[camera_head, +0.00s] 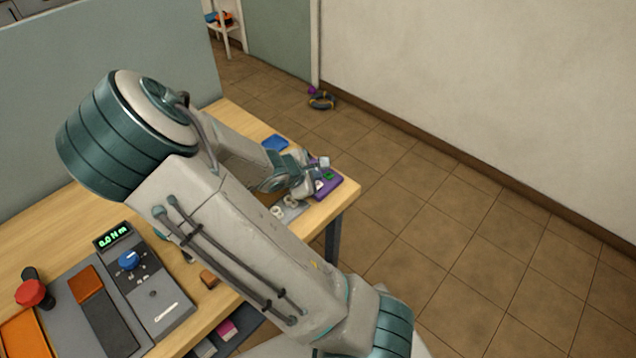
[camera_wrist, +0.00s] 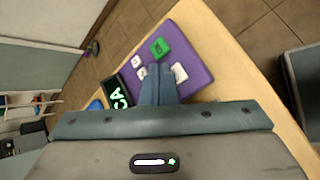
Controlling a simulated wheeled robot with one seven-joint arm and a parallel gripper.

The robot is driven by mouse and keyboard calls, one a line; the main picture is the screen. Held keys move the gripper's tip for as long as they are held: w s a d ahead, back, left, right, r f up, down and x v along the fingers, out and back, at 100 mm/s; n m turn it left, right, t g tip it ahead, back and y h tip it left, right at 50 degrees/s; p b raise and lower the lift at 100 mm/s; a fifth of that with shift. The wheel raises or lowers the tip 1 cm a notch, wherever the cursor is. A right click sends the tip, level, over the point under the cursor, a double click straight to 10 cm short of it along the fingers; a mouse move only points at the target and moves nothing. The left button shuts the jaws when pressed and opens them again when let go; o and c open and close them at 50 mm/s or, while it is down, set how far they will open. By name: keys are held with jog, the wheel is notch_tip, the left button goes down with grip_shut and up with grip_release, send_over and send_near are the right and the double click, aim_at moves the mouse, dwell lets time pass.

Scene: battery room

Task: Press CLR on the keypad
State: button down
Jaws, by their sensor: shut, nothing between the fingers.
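The purple keypad (camera_wrist: 204,52) lies near the table corner. It also shows in the head view (camera_head: 335,188), partly behind my arm. In the wrist view it has a green key (camera_wrist: 160,47), several pale keys (camera_wrist: 181,72) and a dark display (camera_wrist: 117,92) with green characters, partly cut off by my gripper. The key labels are too small to read, so I cannot tell which key is CLR. My gripper (camera_wrist: 157,70) is shut and empty, its fingertips over the keypad among the pale keys. I cannot tell whether they touch a key. The fingers hide part of the keypad.
A grey device with a green-lit readout (camera_head: 113,235) and blue knob (camera_head: 128,260) stands on the wooden table (camera_head: 50,232). A red knob (camera_head: 32,293) is at far left. A blue item (camera_head: 275,142) lies behind the keypad. Open floor lies right of the table edge.

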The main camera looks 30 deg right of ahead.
jog(key=shift+f, duration=0.2)
jog(key=shift+f+b, duration=0.3)
jog(key=shift+b, duration=0.4)
jog(key=shift+f+b, duration=0.35)
jog(key=shift+b, duration=0.15)
jog(key=shift+r, duration=0.1)
dwell(0.6)
jog(key=shift+r+p, duration=0.65)
jog(key=shift+r, duration=0.1)
notch_tip(320, 180, up, 5)
jog(key=p, duration=0.4)
dwell(0.7)
